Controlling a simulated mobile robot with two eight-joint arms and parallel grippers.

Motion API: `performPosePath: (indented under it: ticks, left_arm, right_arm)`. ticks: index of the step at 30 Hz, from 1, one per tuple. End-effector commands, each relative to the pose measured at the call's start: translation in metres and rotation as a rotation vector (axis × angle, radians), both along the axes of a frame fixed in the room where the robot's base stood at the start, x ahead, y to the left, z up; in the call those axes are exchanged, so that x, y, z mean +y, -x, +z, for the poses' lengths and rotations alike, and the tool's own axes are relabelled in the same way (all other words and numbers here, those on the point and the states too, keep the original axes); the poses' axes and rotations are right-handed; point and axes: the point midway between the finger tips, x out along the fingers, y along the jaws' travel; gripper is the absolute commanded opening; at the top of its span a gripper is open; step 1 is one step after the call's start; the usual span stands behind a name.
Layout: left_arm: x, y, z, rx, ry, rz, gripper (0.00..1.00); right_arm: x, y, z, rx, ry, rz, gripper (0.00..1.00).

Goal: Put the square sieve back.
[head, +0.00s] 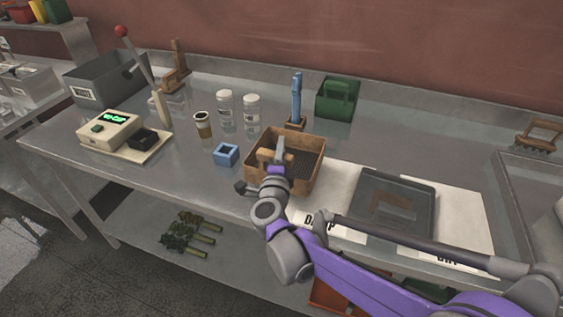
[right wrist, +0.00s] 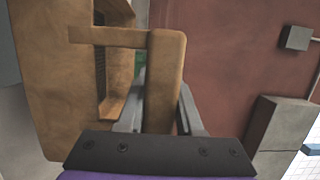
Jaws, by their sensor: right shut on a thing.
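The square sieve (head: 316,178) is a brown square frame with a dark mesh inside. It is near the middle of the table in the head view, at the left edge of a white mat marked "D…P" (head: 345,228). My right gripper (head: 279,152) is shut on its handle. In the right wrist view the brown handle (right wrist: 165,75) stands between the two grey fingers, with the sieve frame (right wrist: 55,90) to the left. I cannot tell whether the sieve touches the table. My left gripper is not in view.
A dark grey tray (head: 408,188) lies right of the sieve. A blue square cup (head: 226,155), a small jar (head: 203,125), two white-capped bottles (head: 252,112) and a scale (head: 110,132) stand to the left. A blue-handled brush (head: 296,98) and green bin (head: 336,98) are behind.

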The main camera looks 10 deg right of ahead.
Motion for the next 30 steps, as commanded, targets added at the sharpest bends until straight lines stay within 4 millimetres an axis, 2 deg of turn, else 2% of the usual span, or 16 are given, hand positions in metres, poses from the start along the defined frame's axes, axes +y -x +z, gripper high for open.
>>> performPosePath:
  ticks: [7,20,21,25,26,30]
  left_arm:
    - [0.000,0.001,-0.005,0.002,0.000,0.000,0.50]
    - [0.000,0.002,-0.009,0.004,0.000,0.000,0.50]
    - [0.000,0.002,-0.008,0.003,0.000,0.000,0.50]
    - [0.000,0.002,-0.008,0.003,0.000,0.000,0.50]
    - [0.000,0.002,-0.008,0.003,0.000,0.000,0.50]
    - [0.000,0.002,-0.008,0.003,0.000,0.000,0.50]
  right_arm:
    - [0.000,0.000,-0.035,0.000,0.001,0.000,0.00]
    - [0.000,0.000,-0.043,0.000,0.001,0.000,0.00]
    - [0.000,0.000,-0.043,0.000,0.000,0.000,0.38]
    - [0.000,0.000,-0.042,0.000,0.000,0.000,0.62]
    - [0.000,0.000,-0.042,0.000,0.000,0.000,0.65]
    - [0.000,0.000,-0.042,0.000,0.000,0.000,0.65]
